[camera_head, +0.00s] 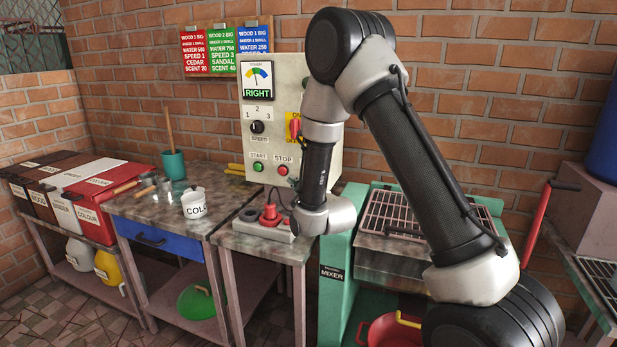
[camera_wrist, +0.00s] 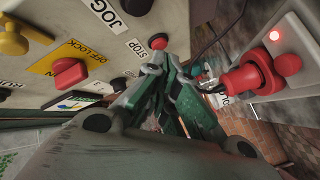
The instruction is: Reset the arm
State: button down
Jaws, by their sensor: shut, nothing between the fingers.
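My gripper (camera_wrist: 170,68) is shut and empty in the wrist view, with its green-and-grey fingers together. The fingertips are close to the control panel (camera_wrist: 108,50), near its red STOP button (camera_wrist: 158,42); I cannot tell whether they touch it. A red plug (camera_wrist: 248,76) sits on a light socket box to the right of the fingers, apart from them. In the head view my arm is folded in front of the panel (camera_head: 260,138), and my gripper cannot be made out there.
The red plug (camera_head: 269,213) and its socket strip (camera_head: 252,228) lie on the small table below the panel. The green mixer (camera_head: 337,262) stands right of it. A COLOUR cup (camera_head: 194,203) and a teal pot (camera_head: 173,165) stand on the left table. Open space lies above the tables.

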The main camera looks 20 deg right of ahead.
jog(key=shift+r, duration=0.1)
jog(key=s+d+r+m+g+h, duration=0.2)
jog(key=s+d+r+m+g, duration=0.45)
jog(key=s+d+r, duration=0.5)
jog(key=s+d+r+m+g, duration=0.1)
jog(key=s+d+m+g, duration=0.1)
jog(key=s, duration=1.3)
jog(key=s+d+r+m+g+h, duration=0.1)
jog(key=s+d+m+g, duration=0.1)
jog(key=s, duration=1.3)
jog(key=shift+s+d+r+m+g, duration=0.2)
jog(key=shift+s+d+m+g, duration=0.35)
jog(key=shift+g, duration=0.6)
jog(key=shift+w+a, duration=0.15)
jog(key=shift+w, duration=0.05)
